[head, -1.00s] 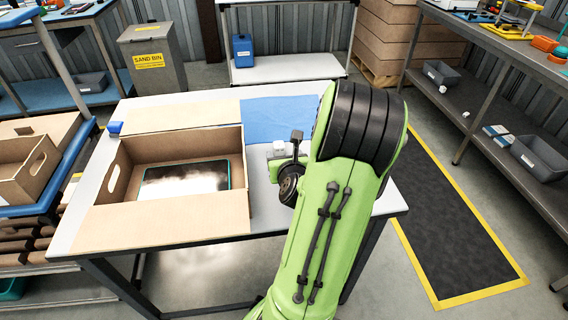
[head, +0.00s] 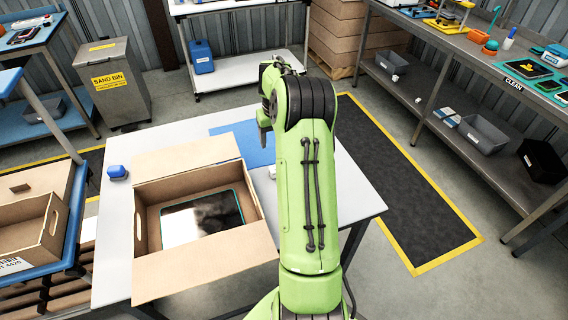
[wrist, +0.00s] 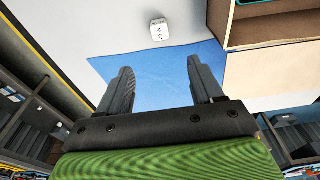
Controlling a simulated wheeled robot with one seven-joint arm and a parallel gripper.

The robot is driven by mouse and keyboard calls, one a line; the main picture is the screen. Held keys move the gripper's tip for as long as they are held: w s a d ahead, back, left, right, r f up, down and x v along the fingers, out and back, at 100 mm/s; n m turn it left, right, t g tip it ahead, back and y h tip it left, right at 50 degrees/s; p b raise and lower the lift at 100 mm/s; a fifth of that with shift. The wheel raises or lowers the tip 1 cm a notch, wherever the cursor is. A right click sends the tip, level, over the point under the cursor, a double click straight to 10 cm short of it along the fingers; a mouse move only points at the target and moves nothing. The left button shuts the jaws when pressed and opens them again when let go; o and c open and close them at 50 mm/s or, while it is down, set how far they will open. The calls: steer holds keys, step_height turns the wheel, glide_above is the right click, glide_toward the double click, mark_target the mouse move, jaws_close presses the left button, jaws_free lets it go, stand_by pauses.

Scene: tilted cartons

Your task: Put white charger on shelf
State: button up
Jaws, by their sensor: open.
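The white charger (wrist: 159,30) is a small white block with dark marks on its face. In the wrist view it lies on the bare white tabletop just off the edge of the blue sheet, apart from my fingers. In the head view a small white piece that looks like it (head: 272,171) shows beside my arm, mostly hidden. My gripper (wrist: 160,70) is open and empty above the blue sheet; in the head view the arm hides most of it. A white shelf unit (head: 262,72) stands behind the table.
An open carton (head: 205,280) with a dark-screened tablet (head: 202,217) lies left on the table (head: 110,275). A blue object (head: 117,172) lies at the table's left edge, and a blue sheet (head: 232,137) at the back. A sand bin (head: 112,85) and a workbench (head: 450,75) flank the area.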

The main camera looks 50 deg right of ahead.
mark_target(274, 168)
steer(key=f, duration=0.5)
steer(key=w+f+b, duration=0.1)
steer(key=f, duration=0.4)
steer(key=d+f+b, duration=0.1)
steer(key=f, duration=0.5)
steer(key=shift+w, duration=0.25)
steer(key=shift+a+r, duration=0.1)
steer(key=c, duration=1.2)
steer(key=shift+o, duration=0.2)
step_height(274, 168, up, 10)
steer(key=shift+r+p, duration=0.1)
steer(key=shift+p, duration=0.45)
